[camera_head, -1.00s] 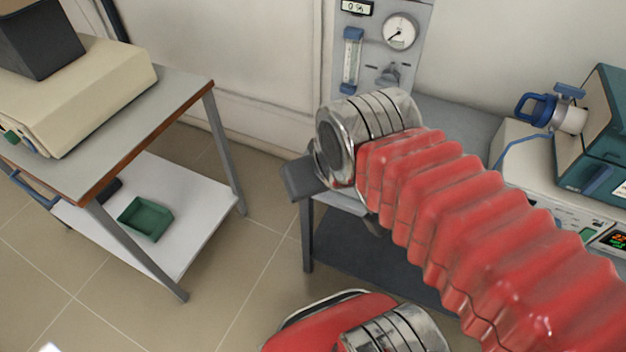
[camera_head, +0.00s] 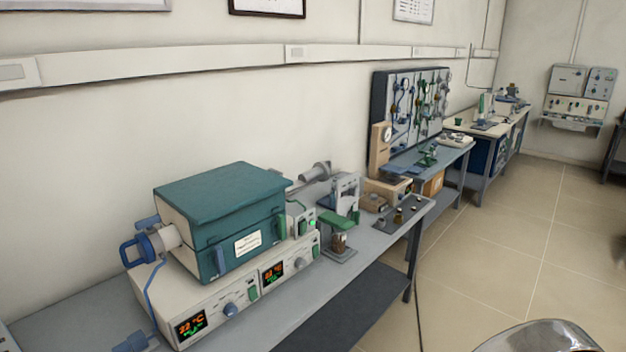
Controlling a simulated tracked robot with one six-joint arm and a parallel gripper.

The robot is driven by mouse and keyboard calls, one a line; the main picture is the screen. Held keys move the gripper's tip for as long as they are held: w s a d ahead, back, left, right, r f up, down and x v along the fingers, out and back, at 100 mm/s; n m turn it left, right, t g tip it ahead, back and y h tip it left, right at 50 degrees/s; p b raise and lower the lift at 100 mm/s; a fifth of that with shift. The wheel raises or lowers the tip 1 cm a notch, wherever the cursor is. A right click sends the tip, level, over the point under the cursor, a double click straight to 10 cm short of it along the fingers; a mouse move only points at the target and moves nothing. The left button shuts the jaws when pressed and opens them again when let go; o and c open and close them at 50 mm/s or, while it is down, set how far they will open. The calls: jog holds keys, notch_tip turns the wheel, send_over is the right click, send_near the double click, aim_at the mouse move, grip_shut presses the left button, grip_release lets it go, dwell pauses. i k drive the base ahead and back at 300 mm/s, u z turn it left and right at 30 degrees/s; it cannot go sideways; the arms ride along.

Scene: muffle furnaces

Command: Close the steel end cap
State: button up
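A teal tube furnace (camera_head: 220,215) sits on a pale control base (camera_head: 240,298) on the bench at the lower left. At its left end is a light metal end piece (camera_head: 163,240) with a blue ring-shaped handle (camera_head: 131,251). At its right end a grey metal tube with a wider end (camera_head: 316,171) sticks out towards the wall. I cannot tell for sure which of these is the steel end cap, or whether it is open. My gripper is not in view; only a shiny metal part of my own body shows at the bottom right.
A balance-like device (camera_head: 343,193) and a green-topped stand (camera_head: 339,235) stand right of the furnace on the grey bench (camera_head: 375,246). A second bench (camera_head: 445,157) with a tool board (camera_head: 412,112) lies beyond. Floor (camera_head: 480,255) to the right is clear.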

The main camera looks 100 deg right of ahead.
aim_at(321, 171)
jog(key=z, duration=4.95)
